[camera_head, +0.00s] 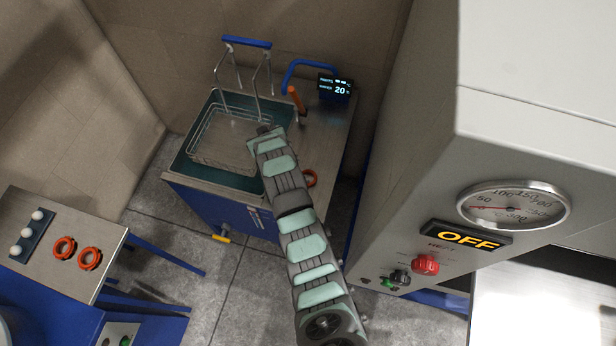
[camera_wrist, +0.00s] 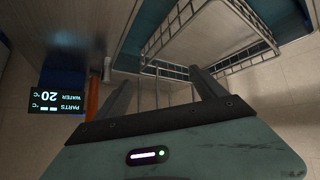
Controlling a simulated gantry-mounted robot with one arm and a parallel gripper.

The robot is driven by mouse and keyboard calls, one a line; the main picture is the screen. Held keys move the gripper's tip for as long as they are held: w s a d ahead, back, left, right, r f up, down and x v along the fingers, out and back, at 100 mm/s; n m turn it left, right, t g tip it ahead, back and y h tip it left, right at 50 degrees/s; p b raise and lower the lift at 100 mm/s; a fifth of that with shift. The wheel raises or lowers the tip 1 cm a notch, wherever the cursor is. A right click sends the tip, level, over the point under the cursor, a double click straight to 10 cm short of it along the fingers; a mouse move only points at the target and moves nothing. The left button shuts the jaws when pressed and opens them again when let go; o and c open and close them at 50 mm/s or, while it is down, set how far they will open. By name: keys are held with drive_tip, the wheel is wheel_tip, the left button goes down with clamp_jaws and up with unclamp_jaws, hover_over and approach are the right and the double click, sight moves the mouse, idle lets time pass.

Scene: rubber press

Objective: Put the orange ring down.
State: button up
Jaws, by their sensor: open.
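One orange ring (camera_head: 310,178) lies on the steel top of the blue wash station, just right of my arm, which partly covers it. Two more orange rings (camera_head: 64,248) (camera_head: 90,258) lie side by side on the steel table at the lower left. My gripper (camera_head: 265,130) is over the station, by the right side of the wire basket. In the wrist view, the two fingers (camera_wrist: 165,82) are spread apart with no ring between them. No ring shows in the wrist view.
The wire basket (camera_head: 193,150) with its blue handle sits in the water tank. An orange lever (camera_head: 296,98) and a display (camera_head: 334,87) reading 20 stand behind my gripper. The grey press (camera_head: 540,110) with an OFF sign fills the right side.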

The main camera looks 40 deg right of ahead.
drive_tip(key=s+d+m+g+y, duration=0.1)
drive_tip(key=s+d+g, duration=0.3)
drive_tip(key=s, duration=0.2)
drive_tip(key=r+g+y, duration=0.1)
drive_tip(key=g+y, duration=0.2)
drive_tip(key=g, duration=0.1)
hover_over(308, 179)
drive_tip(key=shift+m, duration=0.4)
drive_tip(key=shift+f+p, duration=0.4)
drive_tip(key=shift+f, duration=4.85)
drive_tip(key=shift+c, duration=0.3)
drive_tip(key=c, duration=1.5)
drive_tip(key=shift+r, duration=0.15)
